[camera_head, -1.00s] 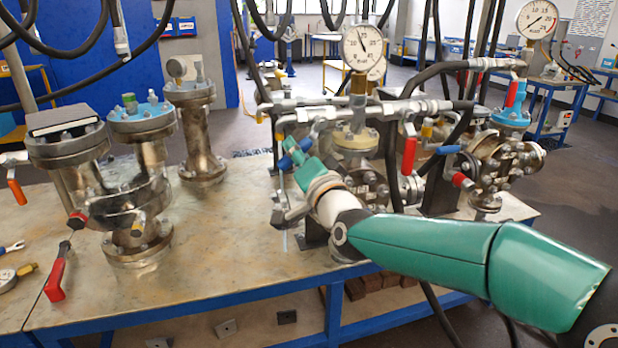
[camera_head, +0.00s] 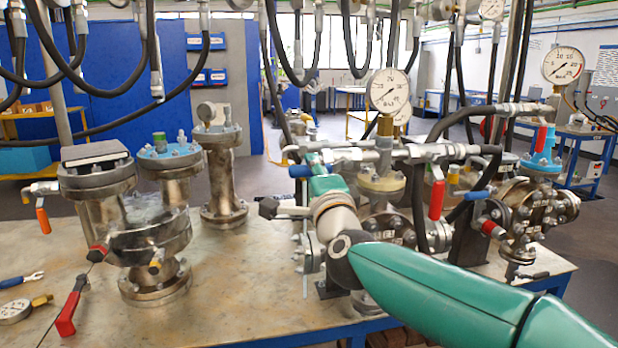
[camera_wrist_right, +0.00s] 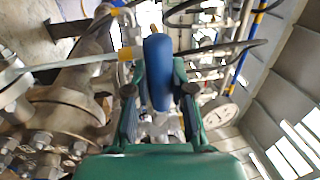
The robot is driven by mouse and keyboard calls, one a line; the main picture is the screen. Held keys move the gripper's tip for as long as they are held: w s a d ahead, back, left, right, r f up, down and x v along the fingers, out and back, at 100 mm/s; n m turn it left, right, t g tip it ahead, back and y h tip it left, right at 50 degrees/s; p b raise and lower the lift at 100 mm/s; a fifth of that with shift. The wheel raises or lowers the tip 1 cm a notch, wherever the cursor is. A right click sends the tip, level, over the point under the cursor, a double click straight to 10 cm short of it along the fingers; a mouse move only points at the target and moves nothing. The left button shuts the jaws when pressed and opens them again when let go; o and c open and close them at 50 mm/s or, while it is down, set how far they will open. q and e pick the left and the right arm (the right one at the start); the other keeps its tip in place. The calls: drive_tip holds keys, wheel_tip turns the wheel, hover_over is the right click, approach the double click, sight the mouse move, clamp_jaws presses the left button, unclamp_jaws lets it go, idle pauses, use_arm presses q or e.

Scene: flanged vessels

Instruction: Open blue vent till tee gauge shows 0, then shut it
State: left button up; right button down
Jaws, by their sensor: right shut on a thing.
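The blue vent handle (camera_head: 300,171) shows in the head view left of the tee gauge's column, beside the green fingers of my right gripper (camera_head: 317,172). In the right wrist view, the blue handle (camera_wrist_right: 157,72) sits between the two fingers of my right gripper (camera_wrist_right: 158,92), which is shut on it. The tee gauge (camera_head: 389,90) is a round white dial on a brass stem above a cream flange. Its thin needle appears to point to the lower left; the exact reading is too small to tell. My left gripper is not in view.
A red handle (camera_head: 436,200) hangs right of the tee, and a second gauge (camera_head: 562,65) stands farther right. Several flanged vessels (camera_head: 148,245) stand on the left bench. A red-handled tool (camera_head: 72,305) lies near the front. Black hoses hang overhead.

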drive_tip(key=shift+f, duration=0.15)
drive_tip(key=c, duration=1)
unclamp_jaws()
drive_tip(key=shift+d, duration=0.15)
drive_tip(key=shift+s, duration=0.1)
drive_tip(key=shift+s, duration=0.1)
drive_tip(key=v, duration=1.1)
drive_tip(key=shift+s, duration=0.35)
drive_tip(key=shift+w+d+f, duration=0.1)
drive_tip(key=shift+d, duration=0.05)
